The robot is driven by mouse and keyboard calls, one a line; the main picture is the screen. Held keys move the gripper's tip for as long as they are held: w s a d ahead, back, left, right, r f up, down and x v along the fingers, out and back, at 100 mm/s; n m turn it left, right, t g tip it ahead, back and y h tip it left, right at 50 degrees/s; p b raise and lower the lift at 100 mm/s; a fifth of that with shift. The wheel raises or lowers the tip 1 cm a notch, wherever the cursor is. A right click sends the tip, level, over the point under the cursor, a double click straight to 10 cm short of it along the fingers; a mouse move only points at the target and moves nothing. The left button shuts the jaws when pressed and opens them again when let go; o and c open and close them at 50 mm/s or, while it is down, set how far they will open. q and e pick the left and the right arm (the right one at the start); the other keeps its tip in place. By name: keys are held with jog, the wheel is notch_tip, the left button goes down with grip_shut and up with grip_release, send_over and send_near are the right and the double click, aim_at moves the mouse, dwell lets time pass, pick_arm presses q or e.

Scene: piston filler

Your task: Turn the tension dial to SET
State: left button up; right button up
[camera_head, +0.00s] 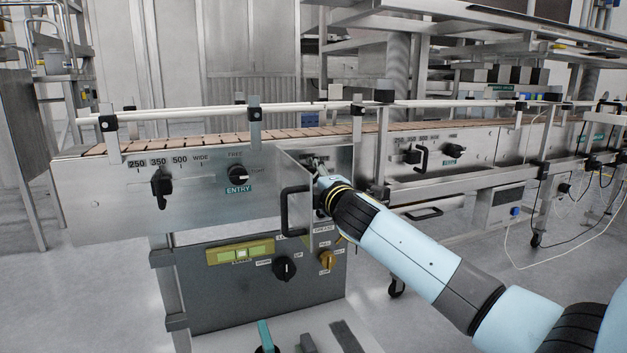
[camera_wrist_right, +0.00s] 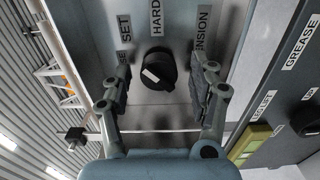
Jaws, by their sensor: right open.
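The tension dial (camera_wrist_right: 158,68) is a round black knob on a grey panel in the right wrist view. A white mark lies on the left part of its face; I cannot tell which label it lines up with. The labels SET (camera_wrist_right: 125,27), HARD (camera_wrist_right: 157,17) and a partly hidden TENSION (camera_wrist_right: 203,30) are around it. My right gripper (camera_wrist_right: 160,80) is open, with one finger on each side of the dial and visible gaps. In the head view my right gripper (camera_head: 321,188) is at the machine panel, partly hidden, and the dial is not visible. My left gripper is not in view.
An open metal door (camera_head: 298,168) with a black handle (camera_head: 295,210) stands close left of my right gripper. Other knobs sit nearby: a black lower knob (camera_head: 284,268), a yellow knob (camera_head: 327,259) and the ENTRY knob (camera_head: 238,173). The conveyor (camera_head: 225,138) runs above.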

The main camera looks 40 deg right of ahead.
jog(key=v, duration=1.2)
